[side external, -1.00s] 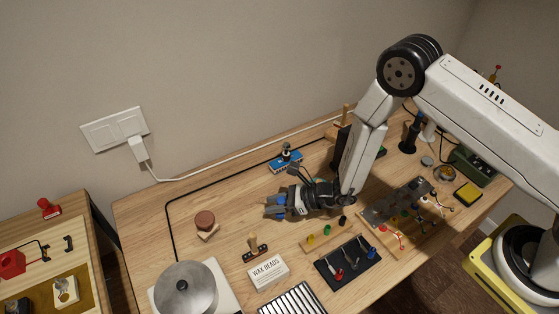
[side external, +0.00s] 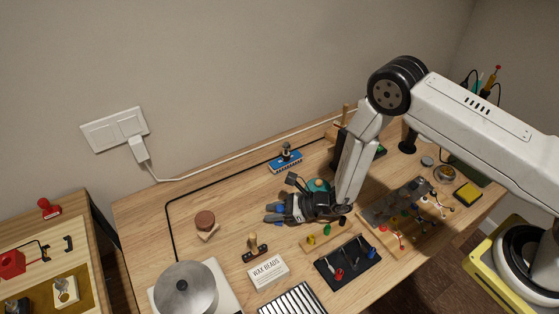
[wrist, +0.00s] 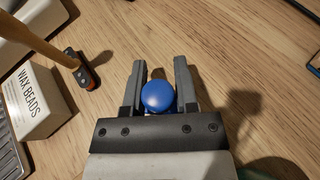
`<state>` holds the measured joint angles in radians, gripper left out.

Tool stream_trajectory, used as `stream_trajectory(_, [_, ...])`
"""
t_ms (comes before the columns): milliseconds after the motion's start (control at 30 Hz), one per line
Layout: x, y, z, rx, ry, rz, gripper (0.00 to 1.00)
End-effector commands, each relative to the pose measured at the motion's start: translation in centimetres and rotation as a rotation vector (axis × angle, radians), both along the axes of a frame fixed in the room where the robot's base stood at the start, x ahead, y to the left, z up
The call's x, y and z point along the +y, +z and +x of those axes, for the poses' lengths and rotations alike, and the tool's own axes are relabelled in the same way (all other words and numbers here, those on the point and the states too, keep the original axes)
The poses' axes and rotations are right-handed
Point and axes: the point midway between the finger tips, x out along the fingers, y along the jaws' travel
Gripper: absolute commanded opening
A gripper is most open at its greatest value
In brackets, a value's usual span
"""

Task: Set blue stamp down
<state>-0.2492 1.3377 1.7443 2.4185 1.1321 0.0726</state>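The blue stamp shows its round blue knob (wrist: 157,96) in the wrist view, between the two grey fingers of my gripper (wrist: 160,72). The fingers touch or nearly touch the knob on both sides, and I see it as gripped. The stamp's lower part is hidden under the knob and fingers. In the side view, my gripper (side external: 274,214) is low over the middle of the wooden table, with its fingers pointing left; blue shows at the fingertips. Whether the stamp touches the table cannot be told.
A brown round piece (side external: 205,219) lies to the left. A blue device (side external: 286,163) stands behind. Bare wood lies left of my gripper.

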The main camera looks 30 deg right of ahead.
Motion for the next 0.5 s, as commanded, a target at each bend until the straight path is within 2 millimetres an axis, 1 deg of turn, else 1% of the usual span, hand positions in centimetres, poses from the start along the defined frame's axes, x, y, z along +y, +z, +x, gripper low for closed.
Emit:
stream_trajectory(33, [0.00, 0.02, 0.01, 0.000, 0.000, 0.000, 0.55])
stream_trajectory(67, [0.00, 0.03, 0.02, 0.000, 0.000, 0.000, 0.65])
stream_trajectory(100, [0.00, 0.03, 0.01, 0.000, 0.000, 0.000, 0.68])
stream_trajectory(500, [0.01, 0.21, 0.01, 0.000, 0.000, 0.000, 0.68])
